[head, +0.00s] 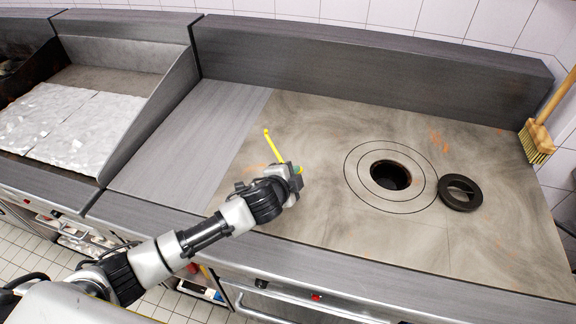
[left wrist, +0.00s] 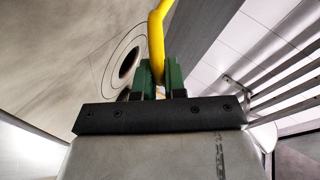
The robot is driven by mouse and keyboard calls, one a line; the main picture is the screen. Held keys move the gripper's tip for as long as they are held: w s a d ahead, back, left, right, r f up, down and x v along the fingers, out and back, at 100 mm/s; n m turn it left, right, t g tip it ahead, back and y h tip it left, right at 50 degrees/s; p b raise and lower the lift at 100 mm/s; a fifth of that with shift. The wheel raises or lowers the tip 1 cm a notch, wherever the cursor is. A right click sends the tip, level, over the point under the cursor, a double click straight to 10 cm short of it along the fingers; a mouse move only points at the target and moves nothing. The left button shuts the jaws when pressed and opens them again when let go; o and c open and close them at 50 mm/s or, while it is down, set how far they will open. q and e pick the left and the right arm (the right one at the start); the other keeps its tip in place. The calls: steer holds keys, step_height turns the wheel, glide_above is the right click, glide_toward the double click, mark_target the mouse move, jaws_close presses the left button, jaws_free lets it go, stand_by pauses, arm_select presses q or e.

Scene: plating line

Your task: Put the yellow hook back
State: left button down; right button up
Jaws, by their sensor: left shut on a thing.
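The yellow hook (head: 274,146) is a thin yellow rod with a short bent tip, held above the stove top. My left gripper (head: 294,170) is shut on its lower end, and the hook points up and to the left. In the left wrist view the yellow hook (left wrist: 156,40) stands between the green fingers of my left gripper (left wrist: 159,78), and its far end leaves the picture at the top. My right gripper is in neither view.
The stove top (head: 330,130) has an open round hole (head: 390,175), with a dark ring lid (head: 460,193) lying to its right. A broom (head: 538,140) stands at the far right. A flat grey counter (head: 190,140) lies left, then a griddle side wall (head: 150,115).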

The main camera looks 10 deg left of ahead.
arm_select(q)
steer(key=shift+f+b, duration=0.5)
steer(key=shift+f, duration=0.1)
step_height(320, 180, down, 6)
steer(key=b, duration=0.6)
steer(key=shift+a+f, duration=0.1)
steer(key=shift+f, duration=0.1)
step_height(320, 180, down, 2)
steer(key=shift+f+b, duration=0.1)
steer(key=shift+b, duration=0.75)
steer(key=shift+f, duration=0.3)
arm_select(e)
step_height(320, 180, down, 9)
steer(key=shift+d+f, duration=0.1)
arm_select(q)
steer(key=c, duration=1.1)
jaws_free()
steer(key=b+v, duration=0.1)
steer(key=v, duration=0.9)
steer(key=shift+s+a+r, duration=0.1)
steer(key=shift+s+r, duration=0.15)
steer(key=shift+s, duration=0.05)
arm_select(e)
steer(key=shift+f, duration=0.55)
